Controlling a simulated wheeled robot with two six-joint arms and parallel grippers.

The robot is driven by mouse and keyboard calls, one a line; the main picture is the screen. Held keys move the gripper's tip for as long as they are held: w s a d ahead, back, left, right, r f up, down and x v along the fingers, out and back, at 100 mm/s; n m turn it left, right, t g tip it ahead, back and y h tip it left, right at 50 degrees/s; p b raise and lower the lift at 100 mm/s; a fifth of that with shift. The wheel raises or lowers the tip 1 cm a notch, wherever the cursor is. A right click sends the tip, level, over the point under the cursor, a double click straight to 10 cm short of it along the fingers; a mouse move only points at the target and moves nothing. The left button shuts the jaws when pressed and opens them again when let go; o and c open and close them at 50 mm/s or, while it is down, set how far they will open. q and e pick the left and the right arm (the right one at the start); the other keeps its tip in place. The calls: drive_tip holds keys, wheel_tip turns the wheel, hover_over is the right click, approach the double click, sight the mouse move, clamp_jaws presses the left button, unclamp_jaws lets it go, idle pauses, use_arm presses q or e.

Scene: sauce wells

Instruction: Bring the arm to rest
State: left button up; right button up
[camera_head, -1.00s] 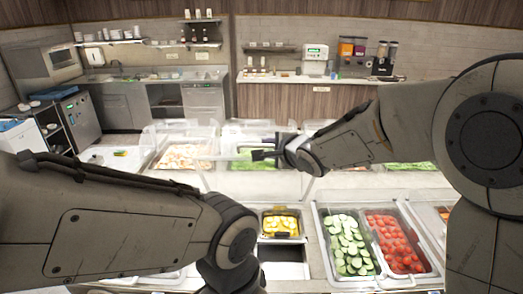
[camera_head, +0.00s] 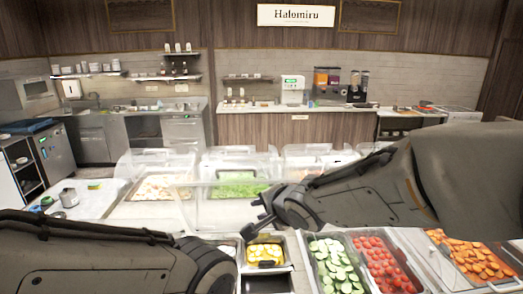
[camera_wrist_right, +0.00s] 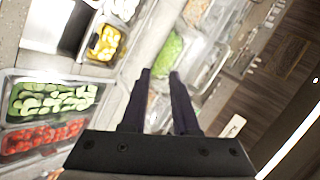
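My right arm comes in from the right in the head view, and its dark gripper (camera_head: 258,212) hangs above the counter, between the yellow-filled pan and the green-filled bin. In the right wrist view the two fingers of this gripper (camera_wrist_right: 160,74) stand apart with nothing between them. It is open and empty. My left arm shows only as a link at the lower left of the head view. The left gripper is out of the picture.
A pan of yellow slices (camera_head: 265,253), cucumber slices (camera_head: 335,265), tomatoes (camera_head: 384,262) and orange pieces (camera_head: 470,257) line the near counter. Clear-lidded bins, one with greens (camera_head: 240,188), stand behind. A grey can (camera_head: 69,197) stands at the left.

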drive_tip(key=s+d+f+n+g+h+b, duration=0.1)
drive_tip(key=s+f+n+g+b, duration=0.2)
drive_tip(key=s+f+n, duration=0.3)
drive_tip(key=s+d+f+n+g+h+b, duration=0.1)
drive_tip(key=s+f+n+b, duration=0.4)
drive_tip(key=s+f, duration=0.5)
drive_tip(key=s+d+f+n+g+h+b, duration=0.1)
drive_tip(key=s+d+f+n+g+b, duration=0.2)
drive_tip(key=s+f, duration=0.5)
drive_tip(key=s+n+g+b, duration=0.1)
drive_tip(key=s+n+g, duration=0.1)
drive_tip(key=s+n, duration=0.1)
drive_tip(key=shift+s+d+n+g, duration=0.3)
drive_tip(key=shift+s+n, duration=0.1)
drive_tip(key=shift+s, duration=0.3)
drive_tip(key=shift+a, duration=0.1)
